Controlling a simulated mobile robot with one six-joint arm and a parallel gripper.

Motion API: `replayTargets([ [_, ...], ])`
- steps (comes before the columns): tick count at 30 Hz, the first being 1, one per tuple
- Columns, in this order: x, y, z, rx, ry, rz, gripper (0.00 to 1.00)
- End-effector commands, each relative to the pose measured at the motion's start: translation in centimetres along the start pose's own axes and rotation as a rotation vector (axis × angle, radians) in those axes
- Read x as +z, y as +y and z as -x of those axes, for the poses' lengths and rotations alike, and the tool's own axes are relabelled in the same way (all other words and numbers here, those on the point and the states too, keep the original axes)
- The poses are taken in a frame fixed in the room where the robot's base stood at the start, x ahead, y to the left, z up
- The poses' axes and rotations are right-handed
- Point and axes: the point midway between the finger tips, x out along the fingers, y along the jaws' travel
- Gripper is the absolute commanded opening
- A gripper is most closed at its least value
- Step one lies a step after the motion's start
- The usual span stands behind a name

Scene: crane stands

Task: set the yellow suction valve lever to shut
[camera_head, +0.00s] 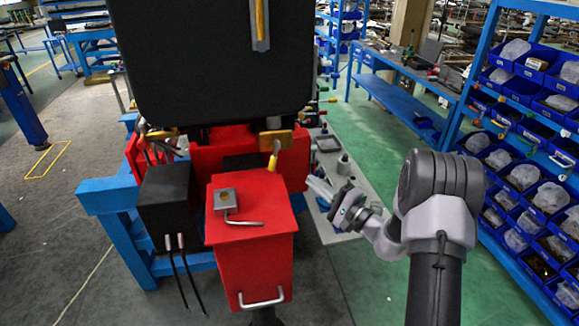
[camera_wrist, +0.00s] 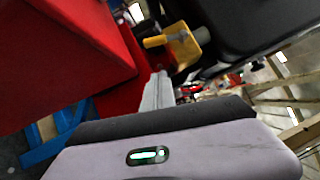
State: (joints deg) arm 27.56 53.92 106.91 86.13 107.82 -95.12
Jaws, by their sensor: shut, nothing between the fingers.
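The yellow valve lever (camera_head: 272,161) hangs down from a grey pivot on a yellow plate (camera_head: 284,137), at the back of the red machine. In the wrist view the lever (camera_wrist: 155,41) points left from its pivot, in front of the yellow plate (camera_wrist: 194,44). My gripper (camera_head: 318,187) is shut and empty, to the right of the lever and a little lower in the head view, apart from it. In the wrist view its shut fingers (camera_wrist: 157,90) point up toward the area just below the lever. No lettering for the valve positions is legible.
A red box (camera_head: 250,262) with a grey bent handle stands in front of the lever. A large black panel (camera_head: 210,60) hangs above. A black box (camera_head: 167,200) is at left. Blue shelves with bins (camera_head: 520,175) stand right; green floor lies between.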

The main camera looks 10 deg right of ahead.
Motion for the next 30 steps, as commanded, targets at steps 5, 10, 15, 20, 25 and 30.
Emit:
replayTargets([
  [5,0.1,-0.1,-4.0,-0.001,-0.003,0.001,0.0],
  [10,0.9,-0.1,-7.1,0.0,-0.001,-0.002,0.0],
  [15,2.4,-0.1,-8.6,0.0,0.0,-0.002,0.0],
  [20,2.8,-0.1,-9.0,0.0,0.001,-0.002,0.0],
  [25,2.8,-0.1,-9.0,0.0,0.002,-0.002,0.0],
  [30,2.9,0.2,-9.0,-0.008,0.001,-0.014,0.0],
])
